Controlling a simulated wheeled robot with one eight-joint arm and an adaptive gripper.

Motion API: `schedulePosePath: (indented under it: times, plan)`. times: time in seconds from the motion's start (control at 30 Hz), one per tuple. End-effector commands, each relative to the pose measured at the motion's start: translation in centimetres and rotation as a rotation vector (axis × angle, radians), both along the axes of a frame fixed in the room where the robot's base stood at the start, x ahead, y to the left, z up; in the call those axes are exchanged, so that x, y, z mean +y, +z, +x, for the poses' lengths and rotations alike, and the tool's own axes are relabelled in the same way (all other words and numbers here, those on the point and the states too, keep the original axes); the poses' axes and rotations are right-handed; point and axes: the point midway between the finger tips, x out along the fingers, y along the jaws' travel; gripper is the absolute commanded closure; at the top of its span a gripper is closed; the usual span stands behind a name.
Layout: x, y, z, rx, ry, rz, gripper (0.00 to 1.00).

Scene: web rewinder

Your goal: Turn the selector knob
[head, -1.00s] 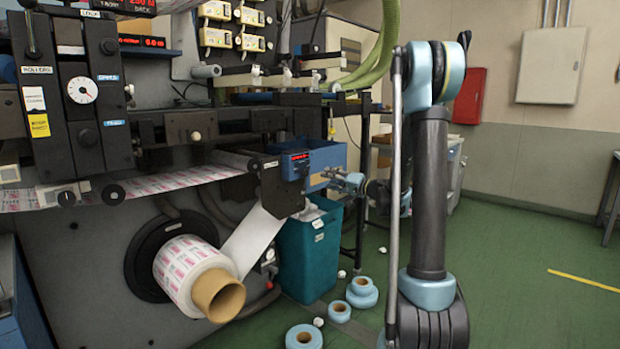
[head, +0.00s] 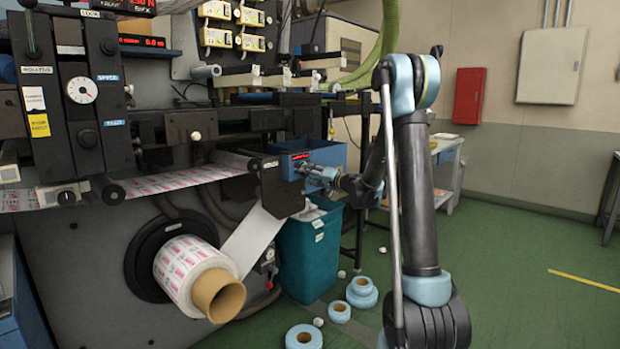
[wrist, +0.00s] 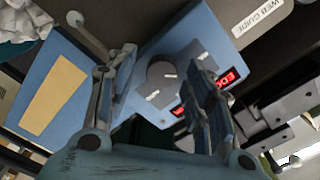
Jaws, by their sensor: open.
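I cannot tell which is the selector knob. My gripper (wrist: 163,68) is open and empty, with its fingers either side of the first knob in the picture; contact cannot be told. In the head view my gripper (head: 314,174) is at the web guide unit, beside its red display (head: 300,156), and the knobs are too small to make out.
A label reading WEB GUIDE (wrist: 262,15) and a red display (wrist: 225,79) lie near the knobs. A teal bin (head: 308,255) stands below my gripper. A printed roll (head: 190,270) juts out at left.

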Motion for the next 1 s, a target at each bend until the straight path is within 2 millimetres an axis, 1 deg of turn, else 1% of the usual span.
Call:
schedulePosePath:
  times: [0.1, 0.13, 0.17, 0.2, 0.27, 0.3, 0.33, 0.67, 0.87, 1.0]
  plan:
    - [-0.01, 0.00, -0.01, 0.000, 0.000, 0.000, 0.52]
    - [-0.01, 0.00, -0.01, 0.000, 0.000, 0.000, 0.54]
    - [-0.02, 0.00, -0.01, 0.000, 0.000, 0.000, 0.61]
    - [-0.02, 0.00, -0.01, 0.000, 0.000, 0.000, 0.70]
    - [-0.02, 0.00, -0.01, 0.000, 0.000, 0.000, 0.84]
    - [-0.02, 0.00, -0.01, 0.000, 0.000, 0.000, 0.93]
    - [-0.03, 0.00, -0.01, 0.000, 0.000, 0.000, 0.96]
    - [-0.09, -0.07, 0.02, 0.021, -0.001, 0.014, 0.96]
    - [-0.13, -0.11, 0.04, 0.093, -0.003, 0.070, 0.96]
    - [-0.16, -0.15, 0.05, 0.176, -0.003, 0.135, 0.96]
